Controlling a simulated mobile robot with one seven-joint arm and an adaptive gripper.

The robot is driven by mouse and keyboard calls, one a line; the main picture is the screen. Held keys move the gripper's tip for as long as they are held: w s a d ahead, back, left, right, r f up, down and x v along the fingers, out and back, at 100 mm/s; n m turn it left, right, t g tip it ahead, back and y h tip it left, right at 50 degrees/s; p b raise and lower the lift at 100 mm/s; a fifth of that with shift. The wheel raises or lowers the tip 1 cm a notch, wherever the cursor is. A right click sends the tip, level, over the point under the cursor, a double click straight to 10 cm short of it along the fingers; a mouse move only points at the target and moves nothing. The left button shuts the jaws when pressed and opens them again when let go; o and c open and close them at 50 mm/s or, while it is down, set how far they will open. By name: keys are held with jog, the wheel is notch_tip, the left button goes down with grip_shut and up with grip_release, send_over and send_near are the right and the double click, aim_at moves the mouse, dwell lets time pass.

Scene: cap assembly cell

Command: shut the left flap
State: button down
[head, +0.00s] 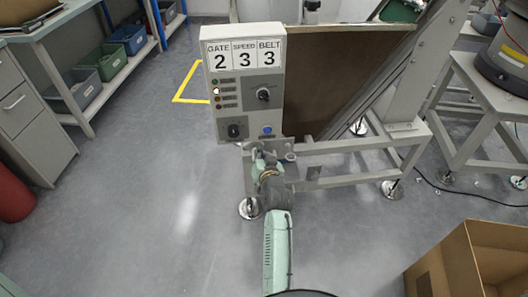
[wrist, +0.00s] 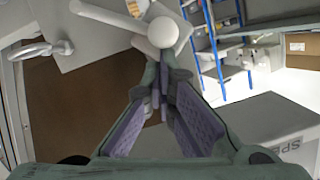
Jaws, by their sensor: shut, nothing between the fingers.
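I cannot single out the left flap with certainty. An open cardboard box (head: 440,273) stands at the lower right of the head view, cut off by the picture's edge. My gripper (wrist: 160,88) is shut and empty in the wrist view, its purple-padded fingers together at the tips. A white ball knob (wrist: 162,32) on a pale rod shows just beyond the fingertips; whether they touch I cannot tell. In the head view my arm reaches forward to below the control panel (head: 247,110), and the fingers are largely hidden there.
The panel reads GATE 2, SPEED 3, BELT 3. A grey steel frame (head: 350,147) with a brown board (head: 325,80) stands behind and right of it. A shelf with bins (head: 125,38) is at the left. Open floor (head: 150,190) lies left of my arm.

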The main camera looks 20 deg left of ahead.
jog(key=s+a+f+n+t+h+b, duration=0.1)
jog(key=s+a+f+n+h+b, duration=0.1)
jog(key=a+f+n+b, duration=0.2)
jog(key=shift+s+a+f+n+h, duration=0.15)
jog(key=shift+s+f+n+h, duration=0.15)
jog(key=shift+f+n, duration=1.35)
jog(key=shift+f+m, duration=0.35)
jog(key=shift+f, duration=0.05)
